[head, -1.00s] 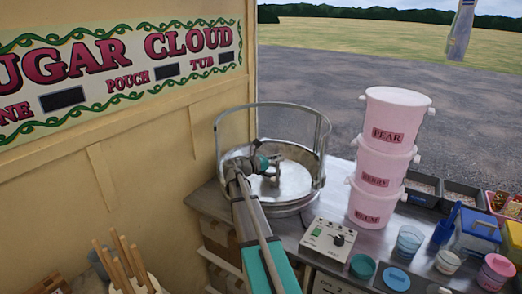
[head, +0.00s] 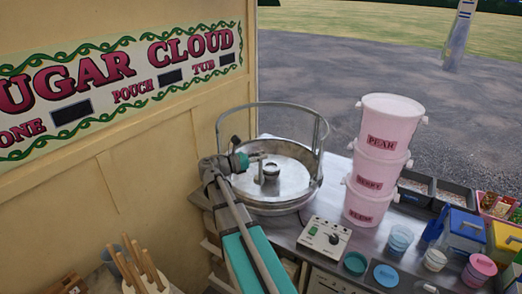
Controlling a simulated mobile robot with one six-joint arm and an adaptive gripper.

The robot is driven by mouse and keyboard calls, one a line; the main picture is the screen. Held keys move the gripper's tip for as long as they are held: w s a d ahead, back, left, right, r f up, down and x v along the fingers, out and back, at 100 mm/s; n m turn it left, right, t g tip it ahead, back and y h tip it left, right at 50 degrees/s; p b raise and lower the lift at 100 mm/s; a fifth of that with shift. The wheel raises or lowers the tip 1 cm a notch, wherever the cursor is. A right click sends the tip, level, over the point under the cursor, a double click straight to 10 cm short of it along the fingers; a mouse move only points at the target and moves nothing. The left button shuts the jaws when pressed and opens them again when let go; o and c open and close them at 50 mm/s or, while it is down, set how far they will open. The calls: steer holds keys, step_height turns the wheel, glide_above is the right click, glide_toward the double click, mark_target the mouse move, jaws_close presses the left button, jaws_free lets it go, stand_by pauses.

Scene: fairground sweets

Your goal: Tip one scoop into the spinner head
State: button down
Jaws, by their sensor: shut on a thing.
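The spinner head (head: 269,173) is a small round metal part standing in the middle of the wide steel spinner bowl (head: 284,206). My gripper (head: 257,157) is over the left part of the bowl, up and to the left of the spinner head in the head view. It is shut on a small greyish thing, which looks like the scoop (head: 262,156). The scoop is too small to tell whether it is level or tipped, or whether it holds sugar. My wrist covers part of the bowl's left rim.
A control box (head: 323,236) stands in front, and stacked pink tubs (head: 376,168) stand right. Beyond are cups, a blue lid (head: 386,276) and a blue box (head: 463,234). Wooden sticks (head: 140,268) stand at lower left.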

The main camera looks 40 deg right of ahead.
stand_by(0.5)
steer(key=w+d+f+b, duration=0.2)
steer(key=w+d, duration=1.7)
steer(key=d, duration=0.1)
steer(key=s+f+m+b, duration=0.4)
steer(key=f+m+b, duration=0.4)
steer(key=m, duration=0.2)
steer(key=s+a+f+m+b, duration=0.1)
steer(key=s+f+m+b, duration=0.4)
steer(key=f+m+b, duration=0.3)
steer(key=shift+s+a+f+m+b, duration=0.2)
steer(key=shift+f+m+b, duration=0.25)
steer(key=shift+m, duration=0.65)
steer(key=shift+s, duration=0.1)
stand_by(0.7)
